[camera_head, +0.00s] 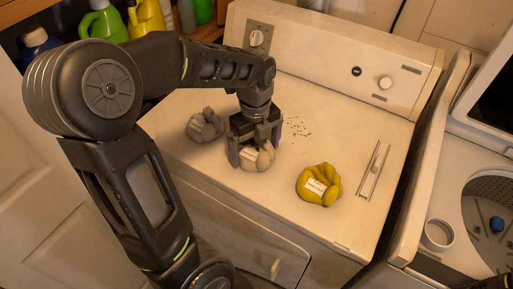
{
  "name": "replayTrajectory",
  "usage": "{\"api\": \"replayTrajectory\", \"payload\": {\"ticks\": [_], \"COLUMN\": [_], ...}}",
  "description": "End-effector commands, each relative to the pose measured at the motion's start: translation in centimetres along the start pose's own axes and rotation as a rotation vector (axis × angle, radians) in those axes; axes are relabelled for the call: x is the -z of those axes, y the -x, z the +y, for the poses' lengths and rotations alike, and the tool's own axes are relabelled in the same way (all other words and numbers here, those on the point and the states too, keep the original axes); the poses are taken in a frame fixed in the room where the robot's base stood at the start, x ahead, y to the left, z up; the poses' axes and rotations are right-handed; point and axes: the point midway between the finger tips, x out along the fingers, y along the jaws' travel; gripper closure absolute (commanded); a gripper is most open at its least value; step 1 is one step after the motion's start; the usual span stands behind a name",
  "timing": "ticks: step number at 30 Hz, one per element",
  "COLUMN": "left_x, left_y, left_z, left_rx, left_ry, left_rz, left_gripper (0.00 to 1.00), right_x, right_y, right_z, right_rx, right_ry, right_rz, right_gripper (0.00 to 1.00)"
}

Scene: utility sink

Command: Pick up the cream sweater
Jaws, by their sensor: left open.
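A crumpled cream cloth bundle with a pale label, which looks like the cream sweater (249,162), lies on top of the white dryer. My left gripper (254,152) points down over it, open, with its fingers on either side of the bundle. The fingers and palm hide part of the bundle, and I cannot tell whether they touch it. My right gripper is not in view.
A grey-beige cloth bundle (205,125) lies left of my left gripper, and a yellow one (322,186) lies to the right. The dryer top (345,140) is otherwise mostly clear, with small dark specks. An open washer (452,205) stands at right; bottles (103,22) stand at back left.

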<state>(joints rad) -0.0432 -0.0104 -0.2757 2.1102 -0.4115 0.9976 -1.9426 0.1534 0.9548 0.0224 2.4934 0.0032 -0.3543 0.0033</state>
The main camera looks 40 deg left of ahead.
Motion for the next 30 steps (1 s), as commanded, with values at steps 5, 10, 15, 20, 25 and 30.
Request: {"api": "replayTrajectory", "payload": {"ticks": [5, 10, 15, 20, 25, 30], "left_x": [0.0, 0.0, 0.0, 0.0, 0.0, 0.0], "left_y": [0.02, 0.03, 0.04, 0.04, 0.04, 0.05], "left_z": [0.0, 0.0, 0.0, 0.0, -0.01, -0.01], "left_rx": [0.0, 0.0, 0.0, 0.0, 0.0, 0.0], "left_ry": [0.0, 0.0, 0.0, 0.0, 0.0, 0.0], "left_rz": [0.0, 0.0, 0.0, 0.0, 0.0, 0.0], "left_gripper": [0.0, 0.0, 0.05, 0.18, 0.32, 0.46], "right_x": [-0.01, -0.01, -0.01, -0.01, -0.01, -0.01], "right_y": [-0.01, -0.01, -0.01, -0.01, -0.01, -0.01], "right_z": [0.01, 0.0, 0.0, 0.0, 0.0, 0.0], "right_rx": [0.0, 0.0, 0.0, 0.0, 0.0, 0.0], "right_ry": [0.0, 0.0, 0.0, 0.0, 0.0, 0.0], "right_rz": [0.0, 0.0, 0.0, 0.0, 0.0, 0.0], "right_gripper": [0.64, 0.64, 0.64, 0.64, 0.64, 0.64]}}
